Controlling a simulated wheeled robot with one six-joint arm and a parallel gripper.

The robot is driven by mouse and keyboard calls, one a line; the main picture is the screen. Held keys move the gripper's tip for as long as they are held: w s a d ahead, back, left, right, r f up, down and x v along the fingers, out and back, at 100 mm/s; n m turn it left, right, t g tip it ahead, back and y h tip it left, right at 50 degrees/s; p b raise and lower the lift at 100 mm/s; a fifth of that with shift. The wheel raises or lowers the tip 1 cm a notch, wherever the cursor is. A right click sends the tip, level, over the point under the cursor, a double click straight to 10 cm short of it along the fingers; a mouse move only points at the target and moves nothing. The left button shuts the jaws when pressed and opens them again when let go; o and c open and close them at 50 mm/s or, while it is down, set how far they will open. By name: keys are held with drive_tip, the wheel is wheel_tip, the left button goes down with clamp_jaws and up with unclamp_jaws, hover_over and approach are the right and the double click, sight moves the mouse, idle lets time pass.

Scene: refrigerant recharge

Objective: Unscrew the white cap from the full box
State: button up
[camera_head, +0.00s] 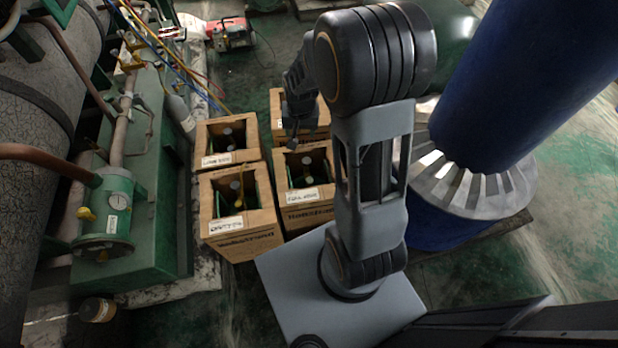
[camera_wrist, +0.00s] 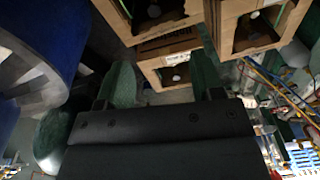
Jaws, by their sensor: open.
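Several wooden boxes stand in a cluster on the floor: front left (camera_head: 262,215), front right (camera_head: 313,217), back left (camera_head: 235,157), and back right (camera_head: 318,97). Their paper labels are too small to read surely, so I cannot tell which is the full box. Pale round caps show inside the front left (camera_head: 235,185), front right (camera_head: 307,161) and back left (camera_head: 226,131) boxes. My gripper (camera_head: 295,136) hangs near the back right box and partly hides it. In the wrist view my gripper (camera_wrist: 163,74) is open and empty, with boxes beyond its fingers.
Green machinery with pipes (camera_head: 118,205) stands to the left. A large blue column with a grey flange (camera_head: 475,190) stands to the right. A red machine (camera_head: 232,33) and coloured hoses lie at the back. A small jar (camera_head: 97,310) lies at lower left.

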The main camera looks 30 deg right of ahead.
sight(310, 179)
drive_tip(key=d+f+m+b, duration=0.1)
drive_tip(key=f+b, duration=0.3)
drive_tip(key=f, duration=0.7)
drive_tip(key=w+d+f+m+g+b, duration=0.1)
drive_tip(key=f+b, duration=0.4)
drive_tip(key=f, duration=0.7)
drive_tip(key=w+d+f+m+b, duration=0.1)
drive_tip(key=f+b, duration=0.4)
drive_tip(key=f, duration=0.7)
drive_tip(key=shift+d+f, duration=0.15)
drive_tip(key=shift+d, duration=0.45)
drive_tip(key=shift+r+p, duration=0.3)
drive_tip(key=shift+r, duration=0.05)
drive_tip(key=shift+f, duration=0.1)
drive_tip(key=c, duration=1)
